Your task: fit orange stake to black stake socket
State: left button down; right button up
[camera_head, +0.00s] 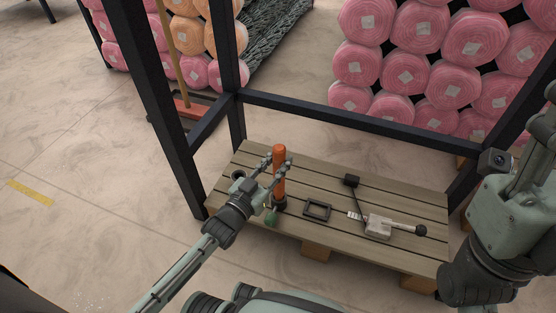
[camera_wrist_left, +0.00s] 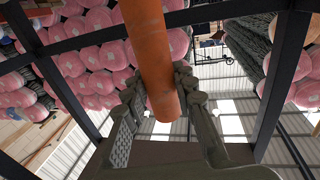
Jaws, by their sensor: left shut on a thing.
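The orange stake (camera_head: 279,161) stands roughly upright over the wooden pallet top. My left gripper (camera_head: 275,169) is shut on the orange stake, with its fingers on both sides of the shaft. The left wrist view also shows the stake (camera_wrist_left: 150,42) between the fingers of my left gripper (camera_wrist_left: 165,98). A black ring-like socket (camera_head: 238,175) sits on the pallet, left of the stake and partly behind my gripper. A dark piece (camera_head: 279,204) shows below the stake; I cannot tell whether they touch. My right arm shows at the right edge, with its fingertips out of view.
The slatted pallet top (camera_head: 415,195) also bears a black square frame (camera_head: 317,210), a grey-white tool (camera_head: 378,227) and a dark-headed rod (camera_head: 352,181). A green object (camera_head: 271,217) lies near my left gripper. Dark metal posts (camera_head: 157,95) and a crossbar (camera_head: 330,120) frame the pallet.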

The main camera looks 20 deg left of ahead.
aim_at(278, 148)
pick_arm(q)
jog(key=shift+f+b, duration=0.55)
jog(key=shift+f, duration=0.35)
jog(key=c, duration=1.2)
grip_release()
jog(key=shift+o, duration=0.2)
jog(key=shift+f, duration=0.1)
notch_tip(278, 148, up, 10)
jog(key=shift+r, duration=0.1)
